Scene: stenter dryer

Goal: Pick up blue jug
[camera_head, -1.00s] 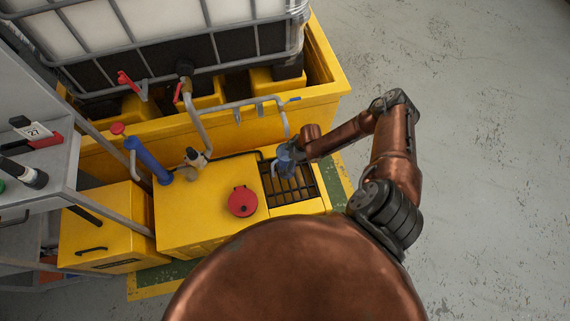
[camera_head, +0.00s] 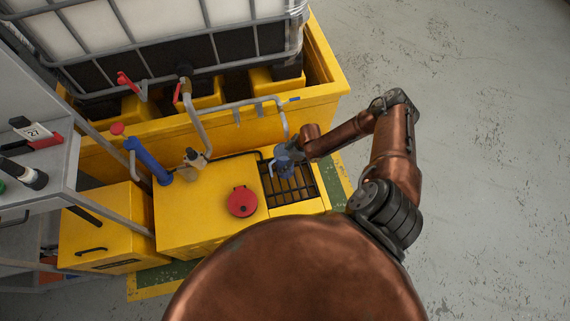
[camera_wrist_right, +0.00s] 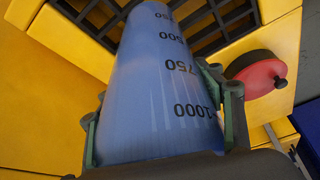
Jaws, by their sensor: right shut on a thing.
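The blue jug (camera_head: 282,158) is at the back edge of the black grate on the yellow cabinet in the head view. In the right wrist view the translucent blue jug (camera_wrist_right: 165,85) fills the middle, with black volume marks on its side. My right gripper (camera_head: 296,150) is shut on the jug. Its green-grey fingers (camera_wrist_right: 164,118) press on both sides of the jug in the wrist view. Whether the jug's base touches the grate cannot be told. My left gripper is not in view.
The black grate (camera_head: 300,192) is set in the yellow cabinet top (camera_head: 190,225), with a red round cap (camera_head: 242,202) to its left. A grey pipe (camera_head: 240,105) curves down just above the jug. A caged white tank (camera_head: 170,20) stands behind. Open floor lies to the right.

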